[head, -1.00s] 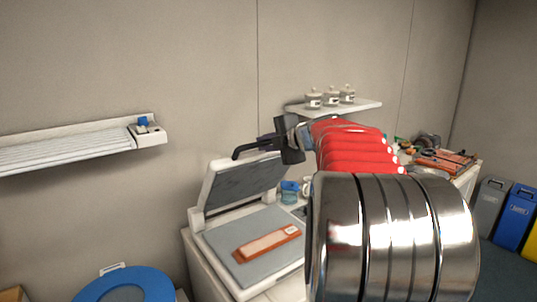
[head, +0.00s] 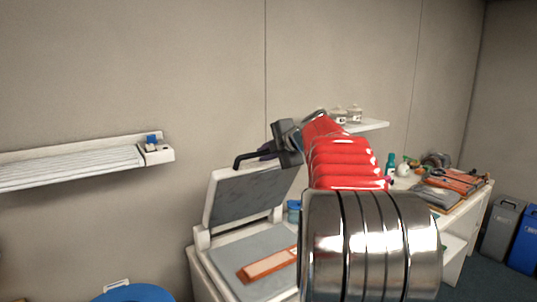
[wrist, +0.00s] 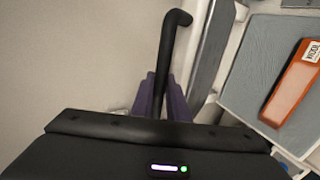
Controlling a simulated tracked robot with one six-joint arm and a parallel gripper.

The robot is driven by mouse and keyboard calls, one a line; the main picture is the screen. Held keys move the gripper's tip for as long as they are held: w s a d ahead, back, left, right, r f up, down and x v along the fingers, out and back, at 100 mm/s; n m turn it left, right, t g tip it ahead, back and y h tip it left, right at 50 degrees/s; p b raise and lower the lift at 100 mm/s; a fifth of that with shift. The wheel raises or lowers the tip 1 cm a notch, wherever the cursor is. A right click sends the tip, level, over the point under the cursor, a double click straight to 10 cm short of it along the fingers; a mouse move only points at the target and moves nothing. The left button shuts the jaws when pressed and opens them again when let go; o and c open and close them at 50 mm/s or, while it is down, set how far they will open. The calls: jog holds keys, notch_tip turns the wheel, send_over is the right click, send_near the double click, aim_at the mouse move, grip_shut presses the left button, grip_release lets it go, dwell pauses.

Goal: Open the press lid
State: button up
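The press (head: 207,262) stands on a cabinet, its lid (head: 245,190) tilted well up off the grey bed (head: 232,258). A black bar handle (head: 250,157) runs along the lid's top edge. My gripper (head: 268,151) is at the handle's right part, and my arm hides some of the press. In the wrist view, the handle (wrist: 174,45) passes between the purple fingers of my gripper (wrist: 164,95), which look closed around it. An orange pack with a label (head: 268,266) lies on the bed; it also shows in the wrist view (wrist: 292,85).
A wall shelf with jars (head: 366,126) is behind my arm. A long white rack (head: 70,165) is on the left wall. A bench with folded orange items (head: 455,182) and bins (head: 503,228) stand at the right. A blue round lid (head: 135,294) is at lower left.

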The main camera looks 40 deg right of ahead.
jog(key=o, duration=0.4)
jog(key=shift+f, duration=0.1)
jog(key=shift+o, duration=0.2)
jog(key=shift+s, duration=0.1)
jog(key=v, duration=1.3)
jog(key=shift+s+r, duration=0.3)
jog(key=shift+r, duration=0.05)
jog(key=shift+a, duration=0.1)
